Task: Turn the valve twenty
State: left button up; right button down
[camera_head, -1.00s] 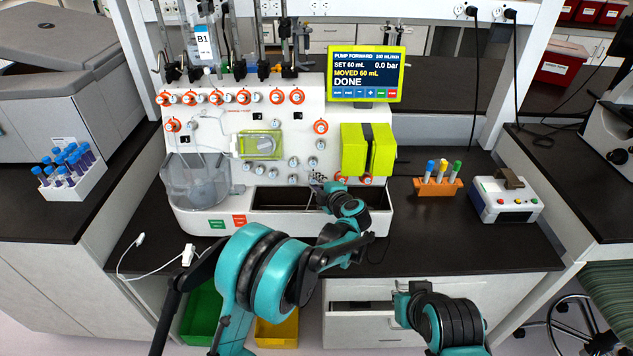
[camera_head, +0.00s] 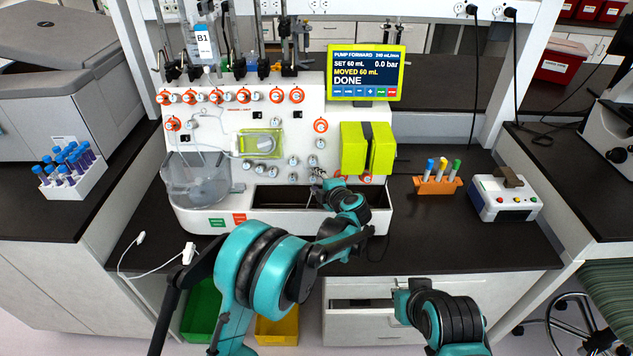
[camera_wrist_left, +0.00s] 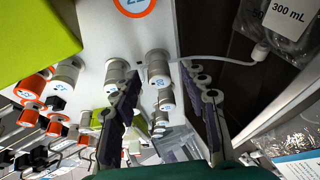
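The white cell processor (camera_head: 250,150) carries several small knob valves on its front, too small to read by number in the head view. My left gripper (camera_head: 317,178) is at the lower valve rows, right of the machine's middle. In the left wrist view, my left gripper (camera_wrist_left: 160,76) is open, with a finger on each side of a silver-grey valve knob (camera_wrist_left: 158,66). I cannot tell whether the fingers touch it. Another knob (camera_wrist_left: 165,101) with a blue number, perhaps 20, shows deeper between the fingers.
A yellow-green block (camera_head: 368,150) is close right of the left gripper. A thin white tube (camera_wrist_left: 215,61) runs by the knob. An orange tube rack (camera_head: 437,187) and a small white device (camera_head: 505,200) stand to the right. The front counter has free room.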

pick_arm(q)
jog(key=v, duration=1.2)
jog(key=shift+r, duration=0.1)
